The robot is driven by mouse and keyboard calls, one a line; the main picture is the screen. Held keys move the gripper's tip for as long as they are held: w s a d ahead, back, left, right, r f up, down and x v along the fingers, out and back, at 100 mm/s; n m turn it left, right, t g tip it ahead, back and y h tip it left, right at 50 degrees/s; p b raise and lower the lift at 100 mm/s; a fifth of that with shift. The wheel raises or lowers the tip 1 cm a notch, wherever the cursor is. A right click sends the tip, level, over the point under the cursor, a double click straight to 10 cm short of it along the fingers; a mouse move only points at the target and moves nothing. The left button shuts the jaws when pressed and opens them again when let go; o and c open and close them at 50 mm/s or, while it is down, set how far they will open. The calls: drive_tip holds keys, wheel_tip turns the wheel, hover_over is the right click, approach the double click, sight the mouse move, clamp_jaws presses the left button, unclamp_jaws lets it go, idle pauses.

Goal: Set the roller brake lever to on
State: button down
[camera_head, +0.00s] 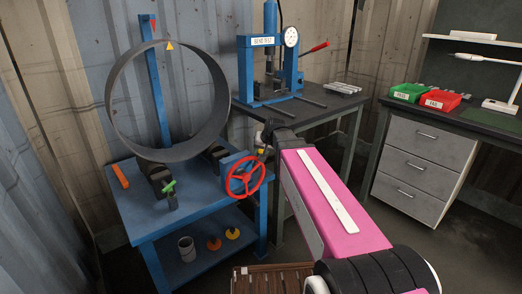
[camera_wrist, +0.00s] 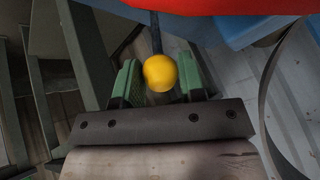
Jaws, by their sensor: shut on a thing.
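A lever with a yellow ball knob (camera_wrist: 160,73) on a thin black rod shows in the wrist view; I take it to be the roller brake lever. The green fingers of my gripper (camera_wrist: 158,82) stand on either side of the knob and are shut on it. In the head view my gripper (camera_head: 265,139) is at the right rear corner of the blue roller stand (camera_head: 195,187), just above the red handwheel (camera_head: 245,190). The knob is a small yellow spot there (camera_head: 261,152), partly hidden. No on or off marking is readable.
A large grey pipe ring (camera_head: 112,108) stands upright on the stand's rollers. A green-handled clamp (camera_head: 169,188) is at the stand's front. A blue bend-test press (camera_head: 246,75) sits on the dark table behind. A workbench (camera_head: 425,153) with green and red bins is at right.

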drive_tip(key=c, duration=0.8)
unclamp_jaws()
drive_tip(key=shift+s+d+f, duration=0.2)
drive_tip(key=shift+s, duration=0.1)
drive_tip(key=shift+o, duration=0.3)
drive_tip(key=shift+w, duration=0.1)
drive_tip(key=shift+r, duration=0.15)
drive_tip(key=v, duration=1)
drive_tip(key=shift+r, duration=0.25)
drive_tip(key=shift+s+d, duration=0.1)
drive_tip(key=shift+s, duration=0.1)
